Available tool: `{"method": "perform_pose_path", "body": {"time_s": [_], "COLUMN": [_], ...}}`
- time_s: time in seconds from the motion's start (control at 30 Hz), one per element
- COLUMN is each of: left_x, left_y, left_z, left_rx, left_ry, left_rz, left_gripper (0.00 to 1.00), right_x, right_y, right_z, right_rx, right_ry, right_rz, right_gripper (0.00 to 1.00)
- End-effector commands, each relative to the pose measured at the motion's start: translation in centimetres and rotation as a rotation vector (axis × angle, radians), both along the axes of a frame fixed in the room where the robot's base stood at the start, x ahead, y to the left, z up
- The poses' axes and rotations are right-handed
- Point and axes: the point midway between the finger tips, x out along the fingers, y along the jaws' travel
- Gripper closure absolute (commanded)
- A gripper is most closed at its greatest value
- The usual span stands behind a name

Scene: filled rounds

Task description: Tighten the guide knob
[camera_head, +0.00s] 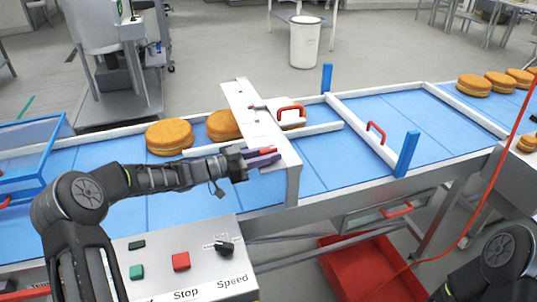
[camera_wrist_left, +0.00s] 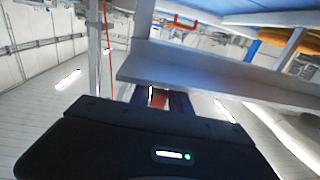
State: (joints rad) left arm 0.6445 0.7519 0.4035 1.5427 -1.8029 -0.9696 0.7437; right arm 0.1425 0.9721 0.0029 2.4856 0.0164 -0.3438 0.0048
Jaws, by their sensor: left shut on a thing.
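The guide knob (camera_head: 267,151) is a small red part at the near side of the white bridge plate (camera_head: 246,103) over the blue conveyor. My left gripper (camera_head: 262,158) reaches it from the left and is shut on it. The fingers hide most of the knob. In the left wrist view the red knob (camera_wrist_left: 158,97) shows between the fingers, below the plate's pale edge. My right gripper is out of view; only part of my right arm shows at the lower right.
Round filled cakes (camera_head: 169,136) lie on the conveyor, some near the bridge. White guide rails with red handles (camera_head: 376,132) and blue posts (camera_head: 407,154) stand to the right. The control panel (camera_head: 205,250) is below my left arm, and a red bin (camera_head: 370,270) is under the conveyor.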

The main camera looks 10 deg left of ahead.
Motion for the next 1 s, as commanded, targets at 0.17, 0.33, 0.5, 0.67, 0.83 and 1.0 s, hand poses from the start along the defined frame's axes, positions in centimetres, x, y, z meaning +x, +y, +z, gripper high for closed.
{"method": "perform_pose_path", "body": {"time_s": [0.17,0.33,0.5,0.67,0.83,1.0], "left_x": [0.09,-0.01,-0.01,-0.02,-0.03,-0.20], "left_y": [-0.07,0.02,0.03,0.02,0.00,0.31], "left_z": [0.08,0.09,0.08,0.07,0.05,-0.02], "left_rx": [0.002,0.002,0.002,0.002,0.002,0.003], "left_ry": [-0.004,0.001,0.000,0.000,0.001,0.001], "left_rz": [-0.088,-0.102,-0.101,-0.101,-0.101,-0.101], "left_gripper": [1.00,1.00,0.73,0.60,0.60,0.60], "right_x": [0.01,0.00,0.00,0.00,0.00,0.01], "right_y": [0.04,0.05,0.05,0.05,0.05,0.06], "right_z": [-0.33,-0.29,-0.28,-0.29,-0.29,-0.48], "right_rx": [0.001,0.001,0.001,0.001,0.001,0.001], "right_ry": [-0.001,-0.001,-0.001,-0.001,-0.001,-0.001], "right_rz": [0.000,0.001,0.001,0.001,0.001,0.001], "right_gripper": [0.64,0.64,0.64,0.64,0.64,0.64]}}
